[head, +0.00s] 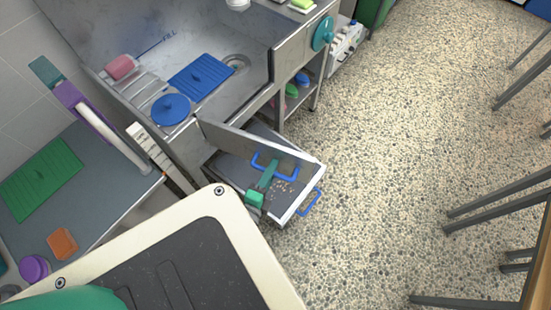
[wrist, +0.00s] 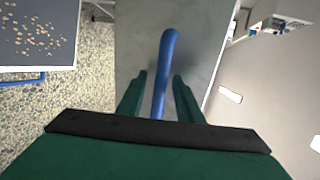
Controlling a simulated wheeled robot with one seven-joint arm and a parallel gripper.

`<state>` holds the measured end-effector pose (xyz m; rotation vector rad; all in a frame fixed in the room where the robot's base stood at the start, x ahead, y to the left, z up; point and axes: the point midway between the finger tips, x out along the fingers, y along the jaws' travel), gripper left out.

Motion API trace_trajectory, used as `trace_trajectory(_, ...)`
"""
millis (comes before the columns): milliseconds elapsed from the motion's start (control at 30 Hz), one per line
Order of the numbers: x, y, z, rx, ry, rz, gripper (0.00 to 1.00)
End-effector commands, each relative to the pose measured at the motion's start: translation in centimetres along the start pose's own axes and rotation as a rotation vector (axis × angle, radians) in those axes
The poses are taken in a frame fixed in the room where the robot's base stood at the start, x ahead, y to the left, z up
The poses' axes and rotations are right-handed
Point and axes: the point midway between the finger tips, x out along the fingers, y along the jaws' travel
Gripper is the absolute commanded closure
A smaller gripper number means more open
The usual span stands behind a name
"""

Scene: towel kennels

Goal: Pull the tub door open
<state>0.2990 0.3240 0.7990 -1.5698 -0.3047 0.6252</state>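The tub door (head: 228,137) is a grey metal panel. It stands out at an angle from the front of the steel tub (head: 206,49), so it is partly open. Its blue bar handle (head: 257,168) is on the side facing my gripper. My gripper (head: 268,174) is at that handle, with teal fingers. In the wrist view the blue handle (wrist: 167,62) runs between my gripper's two fingers (wrist: 160,95), with a gap on each side. The fingers are open around the bar. The grey door panel (wrist: 140,35) fills the middle behind it.
A dark, white-edged tray (head: 309,181) with scattered brown bits and a blue handle (head: 313,204) is close beside the door. A grey counter (head: 95,185) with a green mat (head: 40,178) stands at left. Speckled floor on the right is clear up to some table legs.

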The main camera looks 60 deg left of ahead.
Motion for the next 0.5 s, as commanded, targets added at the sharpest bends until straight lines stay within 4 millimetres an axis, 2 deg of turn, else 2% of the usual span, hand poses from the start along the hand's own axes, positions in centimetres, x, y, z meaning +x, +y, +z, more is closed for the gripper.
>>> trace_trajectory(267, -0.3, 0.0, -0.2, -0.001, 0.005, -0.001, 0.67)
trace_trajectory(500, -2.9, 0.0, -0.1, -0.003, 0.000, 0.000, 0.67)
